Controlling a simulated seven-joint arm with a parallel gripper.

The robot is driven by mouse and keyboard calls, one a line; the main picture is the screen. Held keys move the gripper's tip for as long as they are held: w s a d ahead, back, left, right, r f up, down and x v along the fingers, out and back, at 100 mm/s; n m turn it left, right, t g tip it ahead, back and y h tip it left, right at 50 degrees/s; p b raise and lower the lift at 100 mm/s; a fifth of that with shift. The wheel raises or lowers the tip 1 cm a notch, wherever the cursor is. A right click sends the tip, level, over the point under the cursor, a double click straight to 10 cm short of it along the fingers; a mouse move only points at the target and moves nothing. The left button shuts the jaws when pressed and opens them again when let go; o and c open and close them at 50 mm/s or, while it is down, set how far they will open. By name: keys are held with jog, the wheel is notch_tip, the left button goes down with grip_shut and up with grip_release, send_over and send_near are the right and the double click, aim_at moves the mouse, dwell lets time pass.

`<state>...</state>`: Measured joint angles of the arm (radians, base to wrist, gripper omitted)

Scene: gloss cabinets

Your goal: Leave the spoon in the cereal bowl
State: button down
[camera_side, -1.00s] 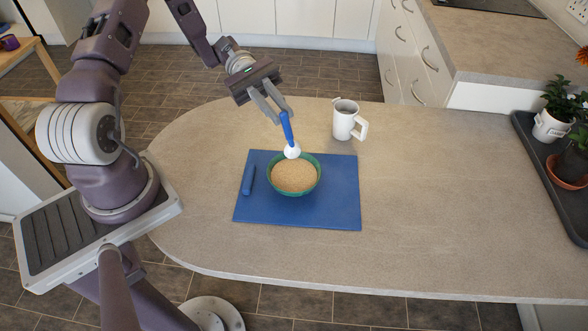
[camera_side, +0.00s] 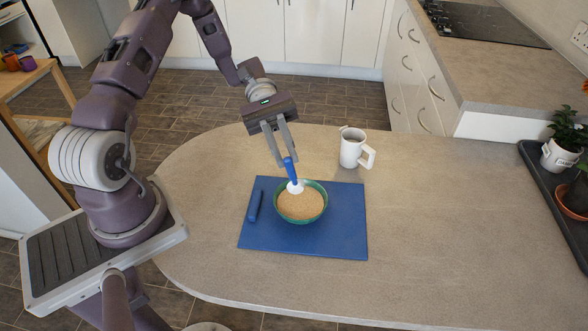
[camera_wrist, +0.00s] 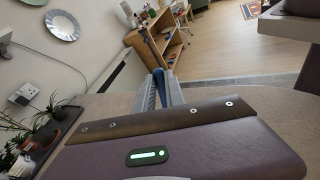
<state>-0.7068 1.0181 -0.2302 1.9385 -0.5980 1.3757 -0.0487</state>
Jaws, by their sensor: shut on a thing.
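A green bowl (camera_side: 280,212) full of tan cereal (camera_side: 302,204) stands on a blue mat (camera_side: 340,228). My gripper (camera_side: 283,158) is above the bowl's back edge, shut on the blue handle of a spoon (camera_side: 290,171). The spoon points downward, and its white head (camera_side: 295,187) is at the back left of the bowl, over or against the cereal; I cannot tell if it touches. In the wrist view, my gripper (camera_wrist: 164,88) has the blue handle (camera_wrist: 161,82) between its fingers; the bowl is not in that view.
A white mug (camera_side: 352,148) stands behind and right of the mat. A dark blue rolled item (camera_side: 255,205) lies on the mat left of the bowl. Potted plants (camera_side: 560,150) stand in a dark tray at the far right. The counter between is clear.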

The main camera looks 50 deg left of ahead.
jog(key=s+m+y, duration=0.1)
jog(key=m+y, duration=0.2)
jog(key=y, duration=0.1)
jog(key=s+d+m+g+y, duration=0.1)
jog(key=m+y, duration=0.2)
jog(key=y, duration=0.1)
jog(key=s+d+f+m+y, duration=0.1)
jog(key=m+y, duration=0.2)
jog(key=y, duration=0.1)
jog(key=shift+s+g+y, duration=0.1)
jog(key=shift+g+y, duration=0.2)
jog(key=shift+y, duration=0.1)
jog(key=shift+r, duration=0.1)
notch_tip(320, 180, down, 10)
jog(key=c, duration=1.3)
grip_release()
